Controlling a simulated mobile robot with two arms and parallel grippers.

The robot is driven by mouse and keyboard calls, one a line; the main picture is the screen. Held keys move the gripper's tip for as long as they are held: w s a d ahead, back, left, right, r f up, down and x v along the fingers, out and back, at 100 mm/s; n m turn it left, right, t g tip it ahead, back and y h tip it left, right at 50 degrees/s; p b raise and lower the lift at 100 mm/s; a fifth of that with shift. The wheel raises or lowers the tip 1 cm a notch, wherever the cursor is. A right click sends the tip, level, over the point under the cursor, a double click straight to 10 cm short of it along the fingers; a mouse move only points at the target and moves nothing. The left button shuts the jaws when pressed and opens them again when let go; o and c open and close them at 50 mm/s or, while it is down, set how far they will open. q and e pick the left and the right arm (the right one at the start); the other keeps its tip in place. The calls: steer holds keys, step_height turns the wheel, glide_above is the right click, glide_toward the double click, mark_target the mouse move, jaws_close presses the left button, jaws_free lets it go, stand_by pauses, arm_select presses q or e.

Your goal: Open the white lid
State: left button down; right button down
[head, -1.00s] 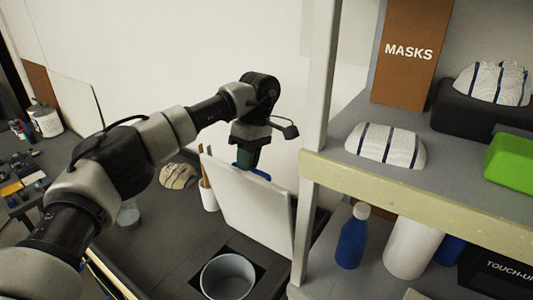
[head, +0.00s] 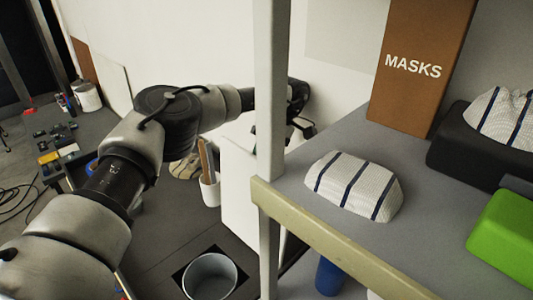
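The white lid (head: 238,190) is a flat white panel standing tilted up behind the shelf post, which hides its right part. My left arm comes in from the left and reaches over to the lid's far upper side. My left gripper (head: 299,130) is mostly hidden behind the post; a small part shows to the right of it. I cannot see its fingertips or whether it touches the lid. My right gripper is not in view.
A grey bucket (head: 210,277) sits in a dark opening in front of the lid. A white cup (head: 210,189) with brushes stands left of it. The shelf post (head: 270,120) and shelf edge (head: 330,245) stand close on the right. Striped cloth (head: 354,185) and the MASKS box (head: 415,65) rest on the shelf.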

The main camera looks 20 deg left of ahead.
arm_select(q)
steer(key=shift+s+f, duration=0.2)
steer(key=shift+f, duration=0.3)
steer(key=c, duration=1.5)
jaws_free()
steer(key=shift+c, duration=0.2)
steer(key=o, duration=0.4)
steer(key=shift+w+a, duration=0.15)
steer(key=shift+w, duration=0.15)
steer(key=shift+r, duration=0.1)
steer(key=shift+s+r, duration=0.1)
